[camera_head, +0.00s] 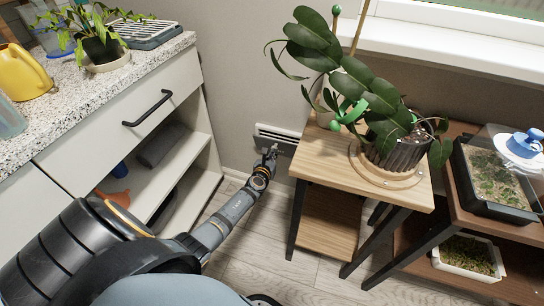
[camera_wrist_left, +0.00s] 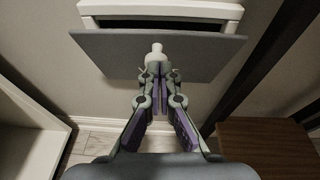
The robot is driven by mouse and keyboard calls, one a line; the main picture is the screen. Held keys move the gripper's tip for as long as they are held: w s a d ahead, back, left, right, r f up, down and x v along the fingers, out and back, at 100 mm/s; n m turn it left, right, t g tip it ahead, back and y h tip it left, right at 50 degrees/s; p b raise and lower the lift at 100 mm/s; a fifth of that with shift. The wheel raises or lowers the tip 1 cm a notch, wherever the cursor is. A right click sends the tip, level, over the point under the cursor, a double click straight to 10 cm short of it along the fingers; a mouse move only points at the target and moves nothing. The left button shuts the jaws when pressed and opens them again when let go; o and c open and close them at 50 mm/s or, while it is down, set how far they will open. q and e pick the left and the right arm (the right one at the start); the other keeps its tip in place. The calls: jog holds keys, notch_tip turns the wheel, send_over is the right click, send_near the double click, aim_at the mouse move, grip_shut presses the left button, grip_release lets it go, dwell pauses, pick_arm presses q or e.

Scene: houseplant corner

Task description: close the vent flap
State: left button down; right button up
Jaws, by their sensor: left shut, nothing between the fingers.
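The vent (camera_head: 277,134) is low on the wall between the cabinet and the wooden stand. In the left wrist view its white frame (camera_wrist_left: 120,9) surrounds a dark opening. The grey flap (camera_wrist_left: 105,52) stands tilted out from the frame, so the opening shows above it. A small pale knob (camera_wrist_left: 157,48) is on the flap. My left gripper (camera_wrist_left: 158,72) is shut and empty, its fingertips close to the knob; I cannot tell if they touch. In the head view the left gripper (camera_head: 270,156) is in front of the vent. My right gripper is not in view.
A wooden stand (camera_head: 330,158) with a large potted plant (camera_head: 392,150) is just right of the vent. The white cabinet (camera_head: 150,125) with open shelves is on the left. Bare floor (camera_head: 262,245) lies between them.

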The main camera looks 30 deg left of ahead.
aim_at(277, 141)
pick_arm(q)
jog(key=shift+w+a+r+p, duration=0.15)
jog(key=shift+w+r, duration=0.3)
jog(key=shift+w, duration=0.1)
jog(key=shift+w+a+r+p, duration=0.1)
jog(key=shift+w+r+p, duration=0.05)
jog(key=shift+w+r, duration=0.35)
jog(key=shift+w+a+r, duration=0.1)
jog(key=shift+w+r, duration=0.05)
jog(key=shift+w, duration=0.3)
jog(key=shift+w+a+r, duration=0.1)
jog(key=shift+w+r, duration=0.05)
jog(key=shift+w, duration=0.25)
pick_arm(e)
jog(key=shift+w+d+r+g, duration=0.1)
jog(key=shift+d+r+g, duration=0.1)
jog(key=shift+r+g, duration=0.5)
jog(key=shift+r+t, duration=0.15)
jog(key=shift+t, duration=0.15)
